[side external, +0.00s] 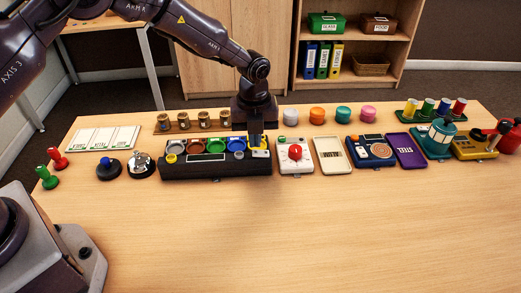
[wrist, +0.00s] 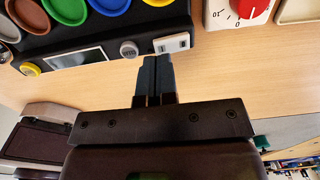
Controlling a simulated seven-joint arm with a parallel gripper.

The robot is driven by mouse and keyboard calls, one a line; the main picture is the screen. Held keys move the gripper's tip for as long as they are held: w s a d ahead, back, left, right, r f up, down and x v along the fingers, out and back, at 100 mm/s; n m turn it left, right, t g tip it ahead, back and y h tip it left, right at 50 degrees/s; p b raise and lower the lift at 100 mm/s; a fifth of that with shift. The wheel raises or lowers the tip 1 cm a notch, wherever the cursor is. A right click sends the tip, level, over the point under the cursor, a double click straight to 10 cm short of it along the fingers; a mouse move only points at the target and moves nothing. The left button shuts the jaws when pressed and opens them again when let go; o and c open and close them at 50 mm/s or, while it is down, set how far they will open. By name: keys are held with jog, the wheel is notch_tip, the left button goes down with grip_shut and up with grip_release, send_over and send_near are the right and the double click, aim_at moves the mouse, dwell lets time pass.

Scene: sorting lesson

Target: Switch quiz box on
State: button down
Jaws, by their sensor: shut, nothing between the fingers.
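The quiz box (side external: 215,171) is a long black box with coloured round buttons, a small display and a yellow knob. It also fills the top left of the wrist view (wrist: 100,42). A white rocker switch (wrist: 172,43) sits at its right front corner, beside a grey round knob (wrist: 128,49). My gripper (side external: 256,143) is over the right end of the box, pointing down. In the wrist view, my shut, empty fingertips (wrist: 157,60) are right at the switch's near edge. I cannot tell whether they touch it. The switch's position is too small to read.
A white timer with a red dial (side external: 295,154) stands close on the right. A silver bell (side external: 141,165) stands on the left. Jars on a wooden rack (side external: 190,124) are behind the box. The front of the table (side external: 300,235) is clear.

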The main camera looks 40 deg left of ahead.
aim_at(255, 152)
jog(key=shift+f, duration=1.3)
dwell(0.6)
jog(key=shift+r, duration=3.55)
